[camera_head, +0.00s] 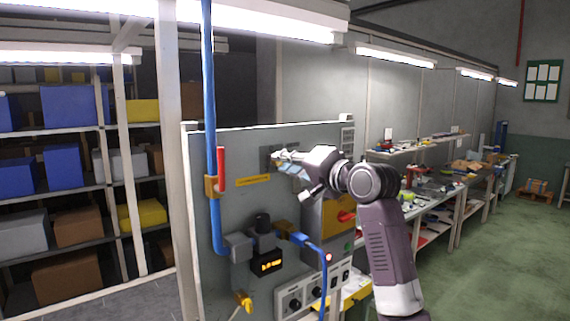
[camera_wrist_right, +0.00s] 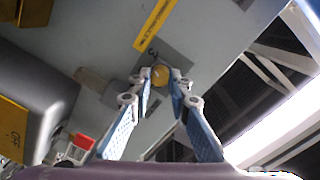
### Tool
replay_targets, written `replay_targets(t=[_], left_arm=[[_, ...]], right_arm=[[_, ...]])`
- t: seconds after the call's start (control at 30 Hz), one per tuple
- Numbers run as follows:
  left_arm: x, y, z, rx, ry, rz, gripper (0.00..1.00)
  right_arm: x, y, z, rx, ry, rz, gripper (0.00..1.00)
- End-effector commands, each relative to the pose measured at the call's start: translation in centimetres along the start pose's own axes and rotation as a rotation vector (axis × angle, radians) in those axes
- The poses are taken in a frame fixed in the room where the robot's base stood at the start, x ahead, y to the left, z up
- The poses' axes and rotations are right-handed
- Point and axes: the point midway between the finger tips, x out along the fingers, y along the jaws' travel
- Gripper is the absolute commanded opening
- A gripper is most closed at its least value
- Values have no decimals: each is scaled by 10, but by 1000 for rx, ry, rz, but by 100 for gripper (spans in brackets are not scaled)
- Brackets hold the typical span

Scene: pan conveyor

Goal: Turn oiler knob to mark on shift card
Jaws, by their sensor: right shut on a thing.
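My right gripper (camera_head: 276,157) reaches in from the right to the upper part of the grey panel (camera_head: 240,150). In the right wrist view my right gripper (camera_wrist_right: 161,82) has its blue-padded fingers closed on a round brass knob (camera_wrist_right: 160,73), in front of a darker grey plate with a small dark mark like a 3 above the knob. The knob is hidden by the gripper in the head view. A pale lined sheet (camera_head: 347,141) at the panel's upper right may be the shift card; its writing is too small to read. My left gripper is not in view.
A blue pipe (camera_head: 210,90) with a red lever (camera_head: 221,168) runs down the panel's left side. A yellow label strip (camera_head: 254,181) is near my gripper. Shelves stand left, workbenches right.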

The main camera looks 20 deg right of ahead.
Motion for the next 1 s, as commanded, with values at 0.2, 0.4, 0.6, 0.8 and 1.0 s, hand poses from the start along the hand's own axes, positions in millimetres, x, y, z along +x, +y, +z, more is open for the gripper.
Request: replay_targets(t=[0.2, 0.4, 0.6, 0.8, 1.0], left_arm=[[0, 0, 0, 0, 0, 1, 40], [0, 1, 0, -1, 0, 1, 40], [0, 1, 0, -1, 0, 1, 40], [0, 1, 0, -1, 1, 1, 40], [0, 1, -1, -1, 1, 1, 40]], right_arm=[[0, 0, -1, 77, -3, -1, 0], [0, 0, -1, 105, -4, -2, 0], [0, 0, -1, 108, -4, -2, 0], [0, -1, -1, 107, -4, -2, 20], [0, 0, -1, 106, -4, -2, 35]])
